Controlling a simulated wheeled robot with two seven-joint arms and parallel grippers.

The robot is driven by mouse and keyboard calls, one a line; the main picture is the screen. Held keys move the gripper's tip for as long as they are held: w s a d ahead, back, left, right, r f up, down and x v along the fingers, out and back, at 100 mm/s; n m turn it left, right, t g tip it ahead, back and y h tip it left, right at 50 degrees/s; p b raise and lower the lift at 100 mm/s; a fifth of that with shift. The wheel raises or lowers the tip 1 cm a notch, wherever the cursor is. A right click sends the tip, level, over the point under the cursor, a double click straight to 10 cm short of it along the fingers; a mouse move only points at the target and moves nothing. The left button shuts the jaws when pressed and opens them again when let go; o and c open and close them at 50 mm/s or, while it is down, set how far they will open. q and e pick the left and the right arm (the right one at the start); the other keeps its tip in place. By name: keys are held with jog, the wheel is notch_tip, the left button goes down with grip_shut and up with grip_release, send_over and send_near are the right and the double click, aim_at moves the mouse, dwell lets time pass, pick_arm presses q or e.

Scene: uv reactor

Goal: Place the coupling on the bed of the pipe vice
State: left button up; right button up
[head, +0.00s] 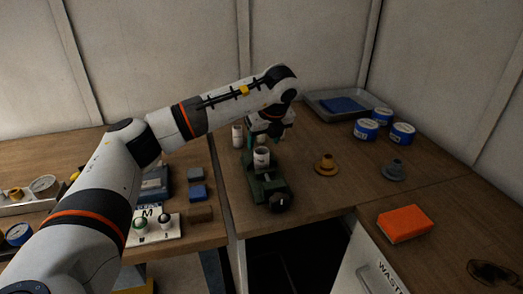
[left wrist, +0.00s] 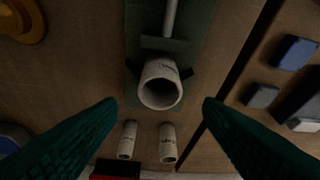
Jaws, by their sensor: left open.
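A white hollow cylinder, which looks like the coupling (head: 261,157), stands upright on the bed of the green pipe vice (head: 268,187). In the left wrist view the coupling (left wrist: 160,84) shows its open end, with the vice (left wrist: 165,44) under and behind it. My left gripper (head: 270,137) is open above the back of the vice, close over the coupling. Its two dark fingers are spread wide, apart from the coupling, in the left wrist view (left wrist: 159,112). My right gripper is not in view.
Two similar white cylinders (left wrist: 128,140) stand beyond the vice. A brass flanged part (head: 326,165), a grey flanged part (head: 394,170), blue tins (head: 366,129) and a grey tray (head: 318,106) are to the right. An orange block (head: 404,223) lies front right.

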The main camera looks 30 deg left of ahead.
pick_arm(q)
jog(key=v, duration=0.6)
jog(key=shift+r+b, duration=0.15)
jog(key=shift+b, duration=0.15)
